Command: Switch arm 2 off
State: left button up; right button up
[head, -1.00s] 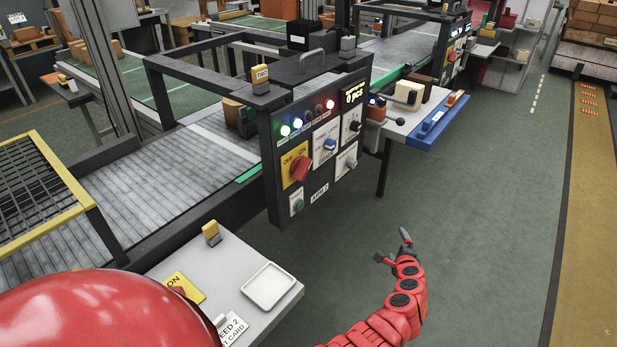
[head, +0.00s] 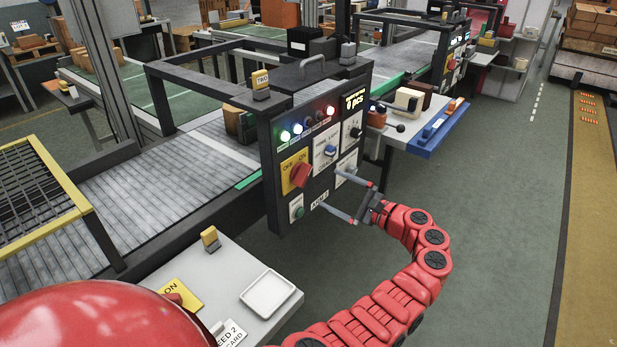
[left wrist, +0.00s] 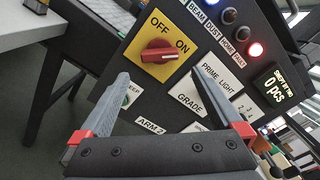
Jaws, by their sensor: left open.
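The ARM 2 control panel (head: 338,118) is a dark upright board at the end of the conveyor. Its red rotary knob (head: 301,174) sits on a yellow OFF/ON plate (head: 286,166). In the left wrist view the knob (left wrist: 160,55) lies roughly level, below the printed OFF and ON; I cannot tell surely which word it points to. An ARM 2 label (left wrist: 150,126) is below. My left gripper (head: 332,189) is open and empty, in front of the panel's lower part, right of the knob; its fingers frame the knob from below in the wrist view. My right gripper is out of view.
The panel also carries a GRADE selector (head: 330,151), other small knobs, a green button (head: 296,212) and lit lamps. A grey side table with a white tray (head: 268,294) is at front left. A blue-edged table (head: 438,130) stands behind right. The floor at right is clear.

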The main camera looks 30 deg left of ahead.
aim_at(307, 178)
pick_arm(q)
jog(key=a, duration=0.9)
jog(key=shift+w+a, duration=0.1)
jog(key=shift+w, duration=0.25)
jog(key=c, duration=1.1)
jog(key=n+b, duration=0.4)
jog(key=b, duration=0.1)
jog(key=n+b, duration=0.9)
jog(key=b, duration=0.1)
jog(key=shift+f, duration=0.4)
jog(key=shift+c, duration=0.2)
jog(key=shift+r+n+b, duration=0.2)
jog(key=shift+n+b, duration=1.5)
jog(key=shift+n, duration=0.7)
